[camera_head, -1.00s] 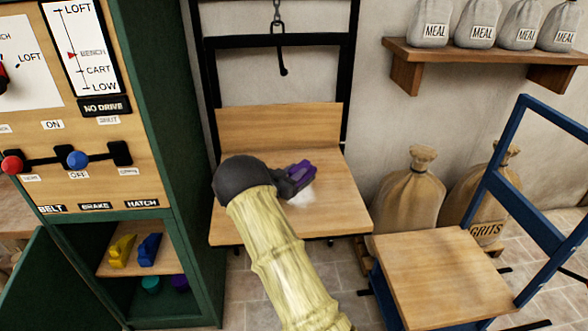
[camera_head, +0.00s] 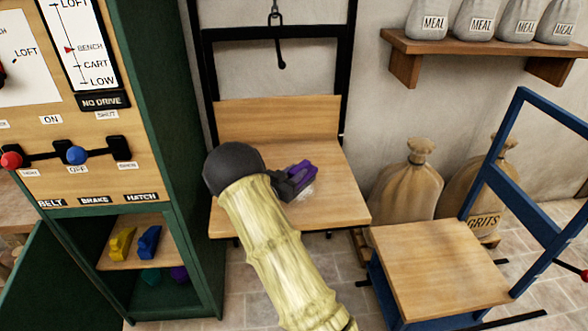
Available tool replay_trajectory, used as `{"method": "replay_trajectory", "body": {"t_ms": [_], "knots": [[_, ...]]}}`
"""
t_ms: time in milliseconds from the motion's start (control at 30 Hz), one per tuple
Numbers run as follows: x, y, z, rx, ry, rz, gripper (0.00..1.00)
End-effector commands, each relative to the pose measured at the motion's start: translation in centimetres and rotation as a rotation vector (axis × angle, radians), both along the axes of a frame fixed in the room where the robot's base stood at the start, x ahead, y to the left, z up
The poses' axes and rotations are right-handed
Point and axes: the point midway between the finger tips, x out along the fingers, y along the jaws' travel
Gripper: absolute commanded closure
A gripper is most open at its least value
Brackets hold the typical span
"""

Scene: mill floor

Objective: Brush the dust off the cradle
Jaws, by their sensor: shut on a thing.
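The cradle (camera_head: 335,198) is a wooden platform with a wooden back board, set in a black frame under a hanging hook. My gripper (camera_head: 290,183) is over the middle of its seat, shut on a purple brush (camera_head: 302,174). A pale dust patch (camera_head: 306,195) shows on the wood just beside and below the brush. My arm hides the left part of the seat. I cannot tell whether the bristles touch the wood.
A green cabinet (camera_head: 172,150) with levers and an open lower shelf holding yellow and blue items stands at left. A blue cart (camera_head: 440,265) with a wooden deck stands at right. Sacks (camera_head: 405,190) stand behind it, below a wall shelf (camera_head: 480,55) of meal bags.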

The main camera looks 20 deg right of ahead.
Motion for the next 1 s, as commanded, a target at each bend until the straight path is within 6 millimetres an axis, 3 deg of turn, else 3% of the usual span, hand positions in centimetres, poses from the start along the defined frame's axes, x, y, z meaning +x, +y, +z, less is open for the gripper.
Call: {"method": "replay_trajectory", "body": {"t_ms": [567, 1000], "knots": [[-1.3, 0.4, 0.2, -0.001, 0.0, 0.001, 1.0], [-4.2, 1.3, 0.3, -0.001, 0.0, 0.001, 1.0]]}}
